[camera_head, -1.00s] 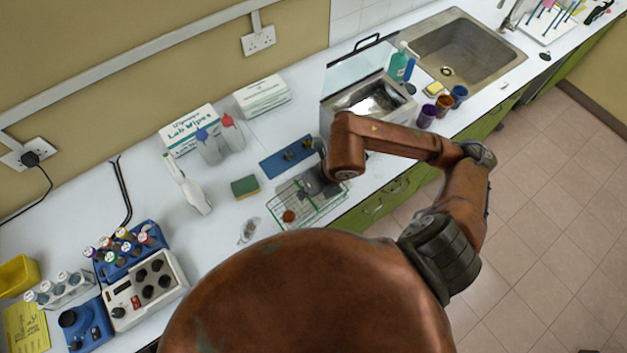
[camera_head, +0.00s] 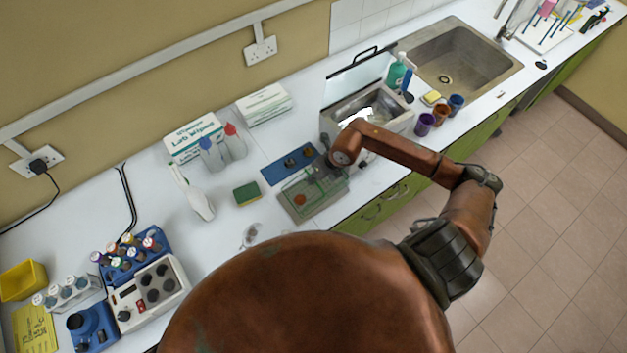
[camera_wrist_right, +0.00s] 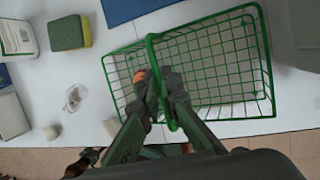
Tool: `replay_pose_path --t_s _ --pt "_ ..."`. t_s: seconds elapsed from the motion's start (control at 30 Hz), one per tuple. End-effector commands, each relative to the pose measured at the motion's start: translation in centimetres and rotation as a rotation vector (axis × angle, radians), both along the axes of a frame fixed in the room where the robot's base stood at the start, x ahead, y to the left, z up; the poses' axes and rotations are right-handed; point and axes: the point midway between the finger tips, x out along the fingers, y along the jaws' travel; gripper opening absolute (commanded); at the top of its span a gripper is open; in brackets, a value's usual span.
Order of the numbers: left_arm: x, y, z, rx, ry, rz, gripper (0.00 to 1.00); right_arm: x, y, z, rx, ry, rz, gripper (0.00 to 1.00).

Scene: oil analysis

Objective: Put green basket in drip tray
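The green wire basket (camera_wrist_right: 215,65) shows large in the right wrist view, its handle crossing over it. My right gripper (camera_wrist_right: 165,100) is shut on that handle. In the head view the green basket (camera_head: 322,184) is over the grey drip tray (camera_head: 303,214), partly covered by my right gripper (camera_head: 330,170). I cannot tell whether the basket rests on the tray floor or hangs just above it. A small orange-red piece (camera_head: 300,199) shows within the basket's outline. My left gripper is not in view.
A blue mat (camera_head: 272,176) lies behind the tray. A green-yellow sponge (camera_head: 246,193) and a small glass dish (camera_head: 251,234) are to the left. An open metal bath (camera_head: 390,122) stands at the right. The counter's front edge is close to the tray.

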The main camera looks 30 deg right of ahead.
Motion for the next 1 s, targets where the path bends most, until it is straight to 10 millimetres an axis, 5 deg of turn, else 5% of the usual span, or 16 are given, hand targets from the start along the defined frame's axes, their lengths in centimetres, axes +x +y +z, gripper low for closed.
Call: replay_pose_path --t_s 0.3,0.6,1.0 --pt "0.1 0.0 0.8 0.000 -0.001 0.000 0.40 0.0 0.1 -1.8 0.002 0.001 0.001 0.00" --pt "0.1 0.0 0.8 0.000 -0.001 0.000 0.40 -0.1 0.1 -1.8 0.001 0.001 0.001 0.22" --pt "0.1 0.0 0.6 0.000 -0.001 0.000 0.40 -0.3 -0.4 -0.6 -0.001 -0.002 0.000 0.22"
